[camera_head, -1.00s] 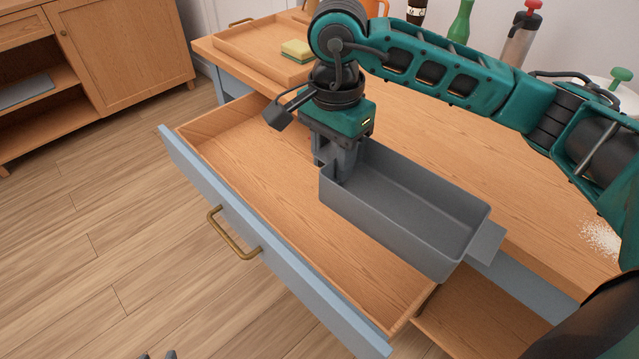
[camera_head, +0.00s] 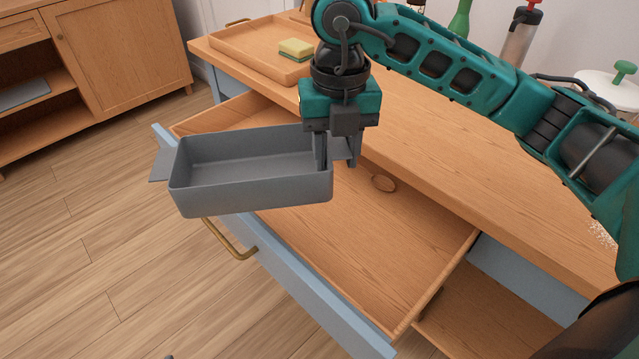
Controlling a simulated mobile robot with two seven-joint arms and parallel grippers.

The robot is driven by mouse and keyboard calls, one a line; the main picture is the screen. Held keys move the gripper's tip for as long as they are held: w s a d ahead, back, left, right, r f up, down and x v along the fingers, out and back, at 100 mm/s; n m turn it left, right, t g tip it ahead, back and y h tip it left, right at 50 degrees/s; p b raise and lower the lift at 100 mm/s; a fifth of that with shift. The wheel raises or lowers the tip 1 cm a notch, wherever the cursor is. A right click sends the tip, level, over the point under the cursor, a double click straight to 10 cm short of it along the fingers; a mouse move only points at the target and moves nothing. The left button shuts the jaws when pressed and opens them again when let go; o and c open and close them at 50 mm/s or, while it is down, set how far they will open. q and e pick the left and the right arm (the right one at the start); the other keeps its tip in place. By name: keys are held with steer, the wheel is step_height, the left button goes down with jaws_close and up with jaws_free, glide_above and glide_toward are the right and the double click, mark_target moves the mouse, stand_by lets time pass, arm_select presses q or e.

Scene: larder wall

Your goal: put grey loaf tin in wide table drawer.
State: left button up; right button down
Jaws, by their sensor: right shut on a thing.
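The grey loaf tin (camera_head: 255,196) hangs upright over the front left part of the wide table drawer, and one end reaches past the drawer front. My right gripper (camera_head: 338,158) is shut on the tin's wall at its right end. The wide table drawer (camera_head: 375,255) is pulled open, with a blue front and a brass handle (camera_head: 232,242). The tin hides the drawer's left part. My left gripper does not show.
A small brown oval thing (camera_head: 383,184) lies in the drawer near the table edge. The drawer's right part is clear.

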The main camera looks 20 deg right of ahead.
steer(key=m, duration=0.6)
steer(key=shift+m+b, duration=0.3)
steer(key=shift+b, duration=0.05)
steer(key=m, duration=0.4)
steer(key=shift+s+d+f, duration=0.1)
steer(key=shift+s, duration=0.05)
step_height(320, 180, down, 19)
steer(key=b, duration=0.3)
steer(key=shift+f, duration=0.45)
steer(key=c, duration=0.8)
jaws_free()
steer(key=shift+c, duration=0.2)
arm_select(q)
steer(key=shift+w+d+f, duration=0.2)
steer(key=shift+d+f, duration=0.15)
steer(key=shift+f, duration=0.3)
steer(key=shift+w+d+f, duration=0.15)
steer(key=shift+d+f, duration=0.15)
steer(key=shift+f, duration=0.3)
arm_select(e)
steer(key=shift+o, duration=0.7)
steer(key=shift+r, duration=0.1)
